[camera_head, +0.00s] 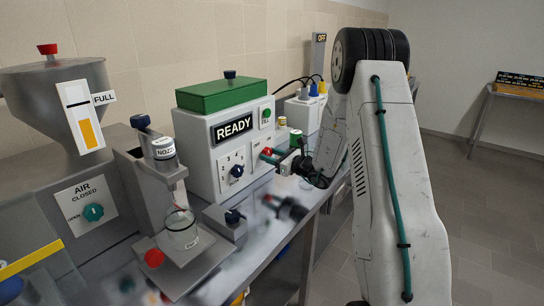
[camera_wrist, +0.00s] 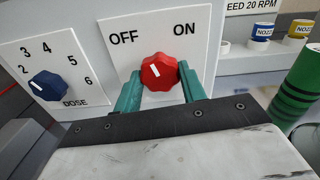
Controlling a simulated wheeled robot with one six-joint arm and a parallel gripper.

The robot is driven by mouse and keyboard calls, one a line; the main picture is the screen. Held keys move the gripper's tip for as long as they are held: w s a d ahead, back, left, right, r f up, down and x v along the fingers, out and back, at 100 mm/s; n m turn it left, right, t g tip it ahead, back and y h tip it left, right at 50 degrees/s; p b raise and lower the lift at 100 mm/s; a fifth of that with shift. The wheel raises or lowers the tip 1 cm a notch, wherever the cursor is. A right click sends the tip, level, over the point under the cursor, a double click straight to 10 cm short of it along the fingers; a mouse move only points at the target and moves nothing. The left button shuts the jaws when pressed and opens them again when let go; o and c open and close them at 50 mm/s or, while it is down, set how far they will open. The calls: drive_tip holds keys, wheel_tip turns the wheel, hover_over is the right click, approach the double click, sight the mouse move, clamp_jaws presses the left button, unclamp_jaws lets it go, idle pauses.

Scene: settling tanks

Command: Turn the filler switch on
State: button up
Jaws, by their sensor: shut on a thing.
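The filler switch is a red knob (camera_wrist: 159,72) on a white plate marked OFF at its left and ON at its right. Its white pointer line leans up and left, toward OFF. My gripper (camera_wrist: 158,82) is shut on the knob, with one teal finger at each side. In the head view the red knob (camera_head: 266,151) shows small on the side of the white filler (camera_head: 205,155), which has a green lid and a READY display. My gripper (camera_head: 274,158) reaches it from the right, and my arm hides part of the bench.
A blue dose dial (camera_wrist: 47,87) is left of the switch. Nozzle cups (camera_wrist: 261,32) and a green ringed cylinder (camera_wrist: 300,85) stand to the right. A glass beaker (camera_head: 182,230) and a steel hopper (camera_head: 55,100) are at the left. The floor at right is open.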

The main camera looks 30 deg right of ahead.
drive_tip(key=m, duration=0.5)
drive_tip(key=shift+m, duration=0.3)
drive_tip(key=m, duration=0.5)
drive_tip(key=shift+d, duration=0.1)
idle(0.3)
drive_tip(key=o, duration=1)
drive_tip(key=shift+s, duration=0.1)
drive_tip(key=v, duration=0.7)
drive_tip(key=shift+s, duration=0.3)
